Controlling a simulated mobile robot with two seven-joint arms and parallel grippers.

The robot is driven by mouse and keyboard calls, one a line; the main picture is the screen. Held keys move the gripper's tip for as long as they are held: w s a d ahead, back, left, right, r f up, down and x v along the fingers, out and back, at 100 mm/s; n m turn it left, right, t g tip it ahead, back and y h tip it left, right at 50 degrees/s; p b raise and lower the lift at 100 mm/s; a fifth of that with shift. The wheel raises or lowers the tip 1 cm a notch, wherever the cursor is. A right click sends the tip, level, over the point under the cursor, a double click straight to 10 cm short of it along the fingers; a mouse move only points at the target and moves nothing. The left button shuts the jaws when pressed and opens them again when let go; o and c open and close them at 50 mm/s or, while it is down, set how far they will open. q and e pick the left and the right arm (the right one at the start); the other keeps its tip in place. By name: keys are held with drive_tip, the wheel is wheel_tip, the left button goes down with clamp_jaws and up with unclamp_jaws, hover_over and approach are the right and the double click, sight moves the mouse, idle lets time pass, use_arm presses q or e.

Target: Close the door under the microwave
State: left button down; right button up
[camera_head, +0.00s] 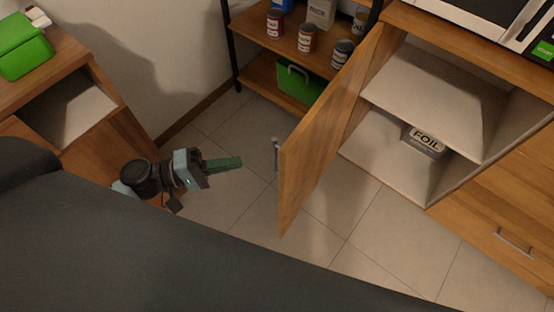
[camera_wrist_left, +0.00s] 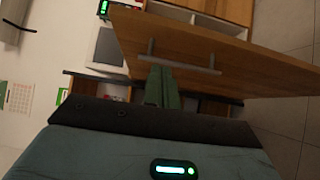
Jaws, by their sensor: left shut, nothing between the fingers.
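The wooden cabinet door (camera_head: 325,130) under the microwave (camera_head: 490,18) stands open, swung out from the cabinet on its left side. Its metal handle (camera_head: 276,155) is on the door's outer face, near the free edge. My left gripper (camera_head: 238,162), with green fingers, is shut and empty, left of the handle and apart from it in the head view. In the left wrist view the door (camera_wrist_left: 220,60) fills the upper right, and the fingers (camera_wrist_left: 163,75) point at its handle (camera_wrist_left: 195,67). Whether they touch cannot be told there. My right gripper is not in view.
The open cabinet has a shelf (camera_head: 425,90) and a foil box (camera_head: 424,141) inside. A rack with several cans (camera_head: 306,38) and a green bin (camera_head: 300,88) stands behind the door. A wooden unit (camera_head: 75,105) is at the left. The tiled floor (camera_head: 350,215) around the door is clear.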

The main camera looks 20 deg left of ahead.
sight(274, 156)
use_arm(q)
drive_tip(key=shift+p+x, duration=0.8)
drive_tip(key=shift+x, duration=4.2)
